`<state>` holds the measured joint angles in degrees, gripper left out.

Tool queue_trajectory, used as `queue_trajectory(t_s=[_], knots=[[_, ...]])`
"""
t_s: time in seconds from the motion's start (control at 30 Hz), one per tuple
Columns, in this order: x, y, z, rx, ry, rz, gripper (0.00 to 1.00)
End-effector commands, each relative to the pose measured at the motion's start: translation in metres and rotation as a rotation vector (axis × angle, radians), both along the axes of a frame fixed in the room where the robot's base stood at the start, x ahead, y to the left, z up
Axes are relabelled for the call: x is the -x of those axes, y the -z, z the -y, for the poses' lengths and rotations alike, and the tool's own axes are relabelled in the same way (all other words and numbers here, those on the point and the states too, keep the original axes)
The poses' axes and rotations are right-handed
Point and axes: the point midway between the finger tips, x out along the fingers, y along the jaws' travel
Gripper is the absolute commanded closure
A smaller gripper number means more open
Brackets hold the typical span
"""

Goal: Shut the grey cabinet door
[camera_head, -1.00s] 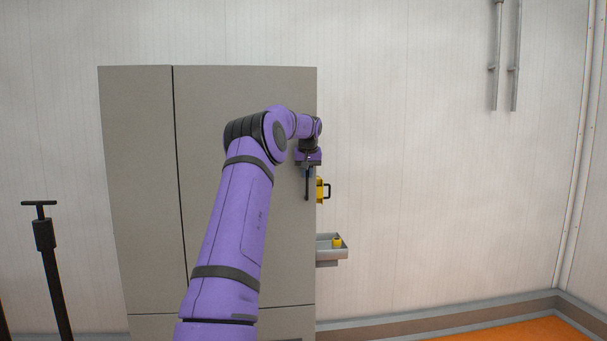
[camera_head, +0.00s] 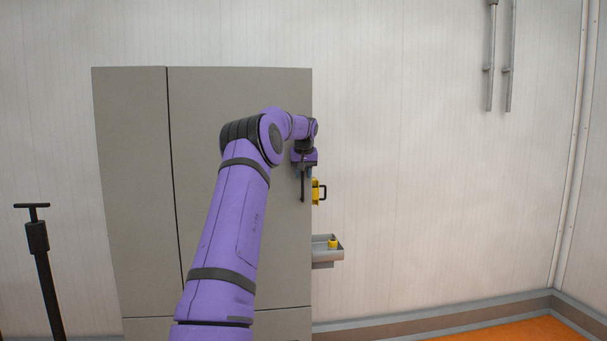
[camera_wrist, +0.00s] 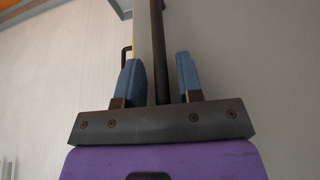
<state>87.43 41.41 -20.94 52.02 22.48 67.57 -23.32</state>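The grey cabinet (camera_head: 130,180) stands against the white wall. Its wide right door (camera_head: 275,270) looks flush with the left panel, with a thin dark seam between them; a small gap cannot be ruled out. A dark vertical handle (camera_head: 303,188) is near the door's right edge. My gripper (camera_head: 303,171) is at the handle's upper part. In the wrist view the blue fingers of my gripper (camera_wrist: 161,68) are apart, with the dark handle bar (camera_wrist: 158,40) between them and gaps on both sides. My arm hides part of the door.
A yellow box with a black handle (camera_head: 317,191) and a grey tray (camera_head: 325,255) holding a small yellow piece (camera_head: 333,244) are at the cabinet's right side. A black T-handled post (camera_head: 40,240) stands at left. Wall pipes (camera_head: 491,60) hang upper right.

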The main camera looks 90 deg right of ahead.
Motion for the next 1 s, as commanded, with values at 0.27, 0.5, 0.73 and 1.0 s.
queue_trajectory(t_s=[0.27, 0.5, 0.73, 1.0], knots=[[-0.003, -0.012, -0.004, 0.003, -0.006, 0.003, 0.62], [0.002, -0.053, -0.022, 0.004, -0.002, 0.001, 0.62], [0.006, -0.086, -0.036, 0.003, 0.0, 0.001, 0.62], [0.007, -0.1, -0.042, 0.001, 0.0, 0.0, 0.62]])
